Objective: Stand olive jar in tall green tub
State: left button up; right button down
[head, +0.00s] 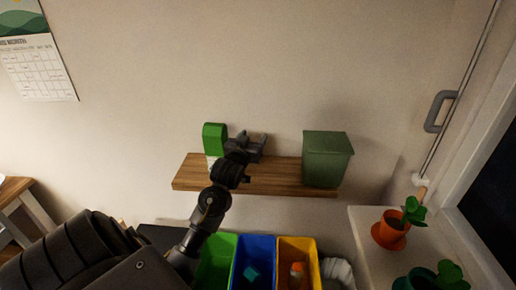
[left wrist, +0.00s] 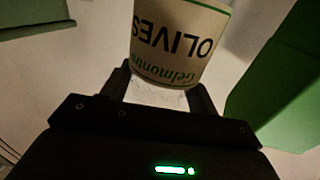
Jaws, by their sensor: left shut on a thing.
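The olive jar (left wrist: 178,42) has a cream label reading OLIVES, upside down in the left wrist view. My left gripper (left wrist: 160,92) is shut on it, with a finger on each side. In the head view my left gripper (head: 250,146) is over the middle of the wooden shelf, and I cannot make out the jar there. The tall green tub (head: 327,160) stands at the shelf's right end, right of the gripper and apart from it. Its inside is hidden. A dark green surface, likely the tub (left wrist: 35,16), shows at upper left in the wrist view. My right gripper is out of view.
A bright green container (head: 214,139) stands close left of the gripper on the wooden shelf (head: 275,178). Below are green (head: 218,262), blue (head: 254,262) and yellow (head: 298,256) bins. Shelf space between gripper and tub is clear.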

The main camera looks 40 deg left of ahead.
pick_arm(q)
jog(key=shift+w+a+f, duration=0.3)
jog(key=shift+w+f, duration=0.15)
jog(key=shift+f, duration=0.15)
jog(key=shift+w+a+f, duration=0.3)
jog(key=shift+w+f, duration=0.1)
jog(key=shift+f, duration=0.15)
jog(key=shift+w+a+f, duration=0.2)
jog(key=shift+a+f, duration=0.05)
jog(key=shift+f, duration=0.15)
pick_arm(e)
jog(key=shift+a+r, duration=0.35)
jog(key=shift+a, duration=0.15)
pick_arm(q)
jog(key=shift+w+a+f+p, duration=0.15)
jog(key=shift+f+p, duration=0.1)
jog(key=shift+p, duration=0.05)
notch_tip(320, 180, down, 2)
jog(key=shift+f+p, duration=0.1)
jog(key=shift+p, duration=0.55)
jog(key=shift+f, duration=0.35)
jog(key=shift+a+f, duration=0.1)
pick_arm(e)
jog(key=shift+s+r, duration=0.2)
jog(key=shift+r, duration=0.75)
pick_arm(q)
jog(key=shift+f, duration=0.1)
